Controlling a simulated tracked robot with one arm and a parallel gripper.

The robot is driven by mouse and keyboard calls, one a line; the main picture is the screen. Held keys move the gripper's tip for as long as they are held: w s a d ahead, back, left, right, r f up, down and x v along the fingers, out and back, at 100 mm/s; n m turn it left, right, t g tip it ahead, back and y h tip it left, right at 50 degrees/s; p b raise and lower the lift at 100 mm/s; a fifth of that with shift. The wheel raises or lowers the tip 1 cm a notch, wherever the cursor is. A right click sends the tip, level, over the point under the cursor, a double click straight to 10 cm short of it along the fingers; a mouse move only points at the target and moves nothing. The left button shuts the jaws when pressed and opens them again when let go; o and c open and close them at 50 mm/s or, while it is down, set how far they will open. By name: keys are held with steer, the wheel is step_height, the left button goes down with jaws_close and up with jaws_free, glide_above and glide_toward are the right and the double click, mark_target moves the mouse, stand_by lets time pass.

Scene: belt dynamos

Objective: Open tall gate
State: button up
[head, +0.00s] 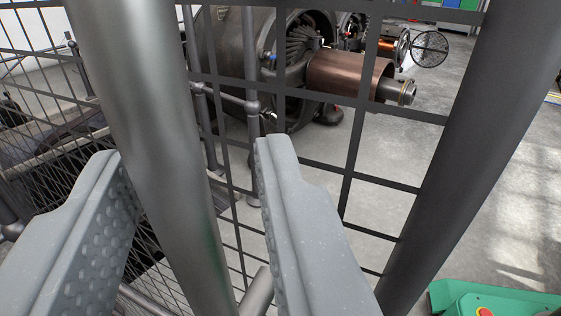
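A tall gate of dark wire mesh (349,165) fills the middle of the head view, seen close up and tilted. A thick grey upright pipe (150,110) runs along its left side, and a darker thick pipe (465,150) runs along its right side. My gripper (188,150) is open, with one grey finger on each side of the left pipe in the picture. A gap shows between the pipe and the right finger. I cannot tell whether the left finger touches the pipe. No latch or handle is clearly visible, and the gate's lower end is out of view.
Behind the mesh stands a large dark dynamo (290,60) with a copper-coloured cylinder (345,75). Thin pipe railings (253,110) stand in front of it. More mesh (50,130) is at left. A green box with a red button (490,300) is at lower right. Grey floor (515,200) is open at right.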

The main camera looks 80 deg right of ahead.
mark_target(510, 47)
steer(key=shift+w, duration=0.15)
steer(key=shift+r+p, duration=0.4)
steer(key=shift+r, duration=0.1)
steer(key=shift+r+p, duration=0.65)
steer(key=shift+r, duration=0.55)
steer(key=shift+s+d, duration=0.1)
steer(key=shift+s, duration=0.5)
steer(key=shift+s+d+r+p, duration=0.1)
steer(key=shift+s+d+p, duration=0.2)
steer(key=shift+s, duration=0.35)
steer(key=shift+s+d+p, duration=0.2)
steer(key=shift+s+d, duration=0.15)
steer(key=shift+s, duration=0.3)
steer(key=shift+o, duration=1.2)
steer(key=shift+s+d, duration=0.25)
steer(key=shift+s, duration=0.4)
steer(key=shift+s+r, duration=0.25)
steer(key=shift+s, duration=0.35)
steer(key=shift+c, duration=1.2)
steer(key=shift+s+d, duration=0.4)
steer(key=shift+s, duration=0.15)
steer(key=s+d, duration=0.3)
steer(key=s, duration=0.4)
steer(key=shift+s+d+r, duration=0.15)
steer(key=shift+s+r, duration=0.15)
steer(key=shift+r, duration=0.05)
